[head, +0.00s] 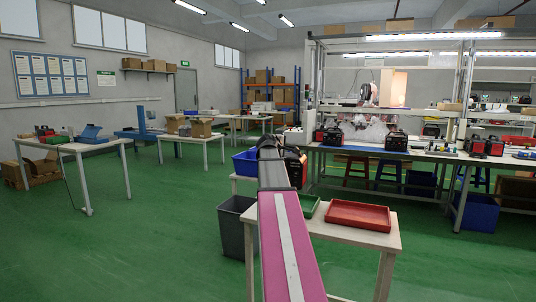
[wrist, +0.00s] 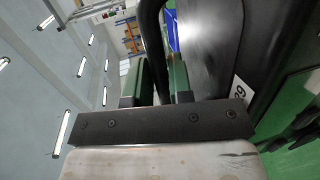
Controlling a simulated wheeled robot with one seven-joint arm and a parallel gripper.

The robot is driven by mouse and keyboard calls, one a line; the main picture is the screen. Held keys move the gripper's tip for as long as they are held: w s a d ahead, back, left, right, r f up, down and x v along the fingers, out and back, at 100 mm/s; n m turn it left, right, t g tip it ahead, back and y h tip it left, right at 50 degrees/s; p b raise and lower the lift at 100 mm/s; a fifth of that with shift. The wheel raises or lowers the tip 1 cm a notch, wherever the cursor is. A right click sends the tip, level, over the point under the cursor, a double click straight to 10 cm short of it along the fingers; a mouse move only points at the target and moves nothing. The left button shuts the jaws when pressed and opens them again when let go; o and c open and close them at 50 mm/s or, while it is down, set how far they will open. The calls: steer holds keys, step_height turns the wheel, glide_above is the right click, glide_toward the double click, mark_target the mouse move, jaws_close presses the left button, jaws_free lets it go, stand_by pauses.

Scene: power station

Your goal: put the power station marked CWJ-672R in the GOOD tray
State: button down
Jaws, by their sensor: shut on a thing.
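A black power station (head: 294,165) shows just beyond the end of my arm in the head view, partly hidden by it. In the wrist view its dark body (wrist: 215,40) fills the upper right, and a white label (wrist: 241,88) shows only in part, so its full marking cannot be read. My gripper (wrist: 158,80) is shut on the black handle of this power station. The green tray (head: 312,209) lies on the near table, partly behind my arm. The red tray (head: 358,216) lies to its right and looks empty. No GOOD marking is readable on either tray.
The near table (head: 345,238) holds both trays. A grey bin (head: 236,227) stands on the floor to its left, and a blue bin (head: 246,162) is behind. Other power stations (head: 396,141) stand on the rear workbench. Green floor at the left is clear.

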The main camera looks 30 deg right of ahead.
mark_target(290, 169)
steer(key=d, duration=0.1)
steer(key=s+d+r, duration=0.1)
steer(key=shift+d+r+m+g+h, duration=0.2)
steer(key=shift+d+m+g+h, duration=0.1)
steer(key=shift+d+g+h, duration=0.1)
steer(key=shift+s+d+f, duration=0.1)
steer(key=shift+d+f, duration=0.05)
steer(key=shift+f, duration=5.8)
steer(key=c, duration=0.7)
jaws_free()
steer(key=shift+f, duration=0.1)
steer(key=shift+s+a+f, duration=0.1)
steer(key=shift+s+a, duration=0.1)
